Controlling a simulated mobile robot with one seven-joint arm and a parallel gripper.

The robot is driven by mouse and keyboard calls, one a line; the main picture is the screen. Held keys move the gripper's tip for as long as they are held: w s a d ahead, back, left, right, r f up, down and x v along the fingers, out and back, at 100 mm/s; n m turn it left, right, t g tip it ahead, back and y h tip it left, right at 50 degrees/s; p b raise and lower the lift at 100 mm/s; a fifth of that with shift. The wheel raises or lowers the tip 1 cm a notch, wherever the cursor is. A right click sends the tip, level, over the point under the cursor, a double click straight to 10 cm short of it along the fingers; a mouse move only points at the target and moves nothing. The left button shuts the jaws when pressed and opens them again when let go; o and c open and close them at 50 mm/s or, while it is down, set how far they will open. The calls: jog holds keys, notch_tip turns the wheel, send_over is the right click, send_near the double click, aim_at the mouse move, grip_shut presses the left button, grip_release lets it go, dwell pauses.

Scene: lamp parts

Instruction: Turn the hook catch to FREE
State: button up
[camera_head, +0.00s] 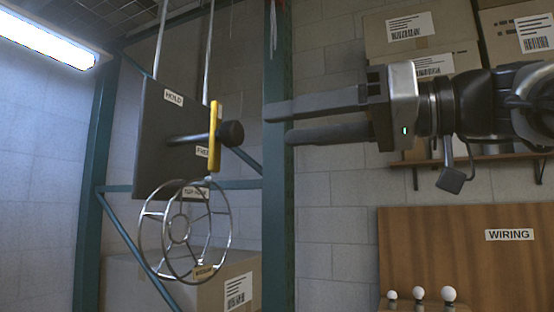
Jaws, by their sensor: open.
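The hook catch is on a dark hanging plate (152,130) at the left of the view. A yellow lever (215,137) stands upright on a rod that sticks out of the plate, with a dark round knob (231,133) beside it. A HOLD label (174,97) is near the plate's top and a FREE label (203,151) is lower, partly covered by the lever. A wire ring frame (184,230) hangs below. My gripper (276,124) comes in from the right with its two fingers apart and empty. Its tips are right of the knob, not touching it.
A green post (278,200) stands behind my fingertips. Cardboard boxes (415,30) sit on a shelf at upper right. A wooden WIRING board (440,250) with several white bulbs (449,294) is at lower right. A carton (235,285) is behind the wire frame.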

aim_at(211, 131)
jog(key=p+x, duration=0.2)
jog(key=x, duration=1.2)
jog(key=shift+a, duration=0.2)
jog(key=c, duration=1.1)
jog(key=shift+o, duration=0.2)
